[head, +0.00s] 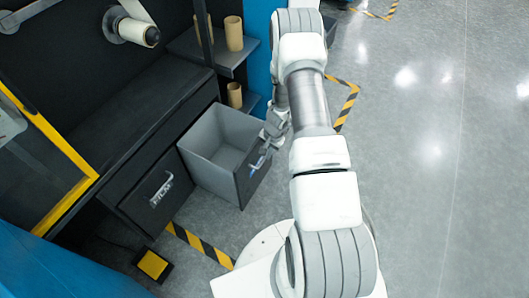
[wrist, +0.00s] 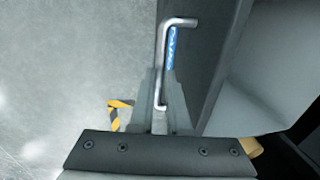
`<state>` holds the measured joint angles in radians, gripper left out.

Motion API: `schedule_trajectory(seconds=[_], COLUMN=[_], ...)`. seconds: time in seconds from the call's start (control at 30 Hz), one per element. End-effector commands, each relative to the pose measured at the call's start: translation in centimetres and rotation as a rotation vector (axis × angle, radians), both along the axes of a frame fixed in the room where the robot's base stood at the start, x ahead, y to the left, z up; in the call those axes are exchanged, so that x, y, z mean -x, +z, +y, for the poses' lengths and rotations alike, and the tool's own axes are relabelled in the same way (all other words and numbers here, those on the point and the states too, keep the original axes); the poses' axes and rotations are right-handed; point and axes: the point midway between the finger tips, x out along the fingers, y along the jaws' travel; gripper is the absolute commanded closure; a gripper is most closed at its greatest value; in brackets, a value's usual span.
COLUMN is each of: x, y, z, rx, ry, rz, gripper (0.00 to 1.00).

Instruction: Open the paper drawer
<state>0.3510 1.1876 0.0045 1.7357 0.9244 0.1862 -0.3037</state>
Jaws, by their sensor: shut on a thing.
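The paper drawer (head: 203,170) is pulled well out of the dark cabinet in the head view. Its grey inside looks empty. Its dark front panel (wrist: 205,50) fills the middle of the wrist view, with a silver bar handle (wrist: 163,45) and a blue label with white letters, partly covered. My gripper (wrist: 162,88) is shut on the handle, with its fingers around the bar's lower part in the wrist view. In the head view my gripper (head: 267,143) is at the drawer front, partly hidden by my arm.
A closed drawer marked FILM (head: 160,190) is to the left of the open one. Shelves (head: 235,62) with brown cardboard cores (head: 234,33) stand behind. A yellow-black pedal (head: 153,264) and striped floor tape (head: 200,246) lie in front. The grey floor at right is clear.

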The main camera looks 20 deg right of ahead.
Motion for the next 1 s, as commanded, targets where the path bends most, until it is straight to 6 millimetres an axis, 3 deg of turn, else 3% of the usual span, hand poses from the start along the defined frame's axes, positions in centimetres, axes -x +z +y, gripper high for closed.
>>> schedule_trajectory(seconds=[0.37,0.4,0.57,0.87,1.0], x=[0.0,0.0,0.0,0.0,0.2], y=[0.1,0.1,0.0,0.1,1.5], z=[-0.3,-0.3,-0.2,-0.1,-0.2], rx=[0.004,0.005,0.003,0.002,0.002], ry=[-0.002,-0.002,-0.001,0.0,0.001], rz=[-0.002,-0.003,-0.002,-0.001,-0.001], gripper=[1.0,0.83,0.55,0.55,0.55])
